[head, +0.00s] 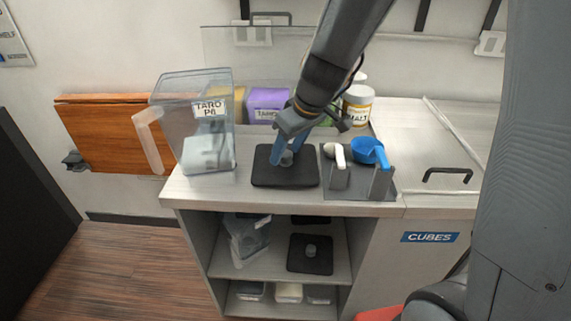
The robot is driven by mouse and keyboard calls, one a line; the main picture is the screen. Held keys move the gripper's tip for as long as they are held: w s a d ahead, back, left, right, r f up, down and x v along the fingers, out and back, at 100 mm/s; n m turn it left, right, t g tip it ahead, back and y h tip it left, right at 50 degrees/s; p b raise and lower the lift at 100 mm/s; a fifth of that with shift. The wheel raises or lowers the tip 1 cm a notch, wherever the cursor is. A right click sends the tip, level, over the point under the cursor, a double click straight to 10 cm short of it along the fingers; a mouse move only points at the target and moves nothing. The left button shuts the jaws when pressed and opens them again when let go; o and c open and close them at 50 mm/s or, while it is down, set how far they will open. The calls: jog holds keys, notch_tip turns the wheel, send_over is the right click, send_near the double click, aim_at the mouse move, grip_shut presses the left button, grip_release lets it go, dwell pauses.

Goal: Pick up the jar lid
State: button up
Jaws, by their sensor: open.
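The jar lid (265,178) is a black square plate with a small grey knob (287,158). It lies flat on the counter, right of the clear jar. My gripper (285,157) points down over the lid with its blue fingers apart on either side of the knob. It is open, and I cannot tell whether the fingers touch the knob. The jar (195,125) is clear, has a handle and a label starting "TARO", and stands with no lid on it. My arm hides part of the area behind the lid.
A grey holder (352,190) with a white scoop (339,156) and a blue scoop (368,151) stands close right of the lid. A purple tub (265,103) and a malt jar (358,104) stand behind. Another jar (246,238) and black lid (310,262) sit on the shelf below.

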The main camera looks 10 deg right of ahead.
jog(key=shift+c, duration=0.5)
grip_shut()
jog(key=shift+r, duration=0.1)
